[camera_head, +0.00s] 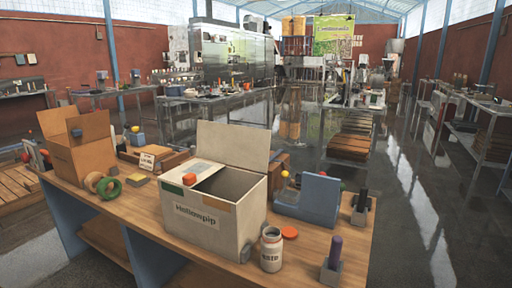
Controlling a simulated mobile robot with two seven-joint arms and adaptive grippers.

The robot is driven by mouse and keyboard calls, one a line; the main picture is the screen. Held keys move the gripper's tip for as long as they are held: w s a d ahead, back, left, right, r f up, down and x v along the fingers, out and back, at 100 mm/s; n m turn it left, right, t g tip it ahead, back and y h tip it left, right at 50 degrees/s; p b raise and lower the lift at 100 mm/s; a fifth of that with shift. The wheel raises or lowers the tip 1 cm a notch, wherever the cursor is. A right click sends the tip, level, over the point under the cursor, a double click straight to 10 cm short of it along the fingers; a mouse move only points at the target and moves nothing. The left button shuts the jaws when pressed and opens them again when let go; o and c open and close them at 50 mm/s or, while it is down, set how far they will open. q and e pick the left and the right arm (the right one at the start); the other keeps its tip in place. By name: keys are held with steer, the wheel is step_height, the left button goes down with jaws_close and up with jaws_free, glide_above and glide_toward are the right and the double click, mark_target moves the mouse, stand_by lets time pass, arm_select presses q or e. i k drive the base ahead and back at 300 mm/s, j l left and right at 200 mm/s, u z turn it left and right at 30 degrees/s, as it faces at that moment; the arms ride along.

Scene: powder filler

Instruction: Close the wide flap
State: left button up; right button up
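The light grey carton (213,215) stands on the wooden table with its printed label facing me. Its wide flap (232,145) stands up along the far edge, open. A smaller flap (194,171) lies nearly flat over the left part of the opening. A small orange-red object (189,179) rests at that flap's near side. The right part of the opening shows the dark inside of the carton. Neither of my grippers is in view.
A labelled white jar (271,250) and an orange lid (290,232) sit right of the carton. A blue device (309,196) and two handled stamps (331,262) are further right. A brown open box (77,142) and tape rolls (103,186) are at the left.

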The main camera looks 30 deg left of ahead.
mark_target(247, 148)
steer(key=i+l+z, duration=0.3)
steer(key=l, duration=0.25)
steer(key=i+l+z, duration=0.3)
steer(key=l, duration=0.2)
steer(key=i+l+z, duration=0.25)
steer(key=l, duration=0.2)
steer(key=i+l+u, duration=0.25)
steer(key=i, duration=0.3)
steer(key=i+l+u, duration=0.2)
steer(key=i+l, duration=0.15)
steer(key=i, duration=0.2)
steer(key=i+u, duration=0.25)
steer(key=u, duration=0.2)
steer(key=i+u, duration=0.25)
steer(key=u, duration=0.2)
steer(key=i+l+u, duration=0.2)
steer(key=u, duration=0.25)
steer(key=i+l+u, duration=0.15)
steer(key=u, duration=0.25)
steer(key=i+l+u, duration=0.15)
steer(key=u, duration=0.25)
steer(key=i+l+u, duration=0.15)
steer(key=u, duration=0.3)
steer(key=i+l+u, duration=0.15)
steer(key=l+u, duration=0.35)
steer(key=i+l+u, duration=0.1)
steer(key=l+u, duration=0.2)
steer(key=u, duration=0.15)
steer(key=l+u, duration=0.25)
steer(key=l, duration=0.15)
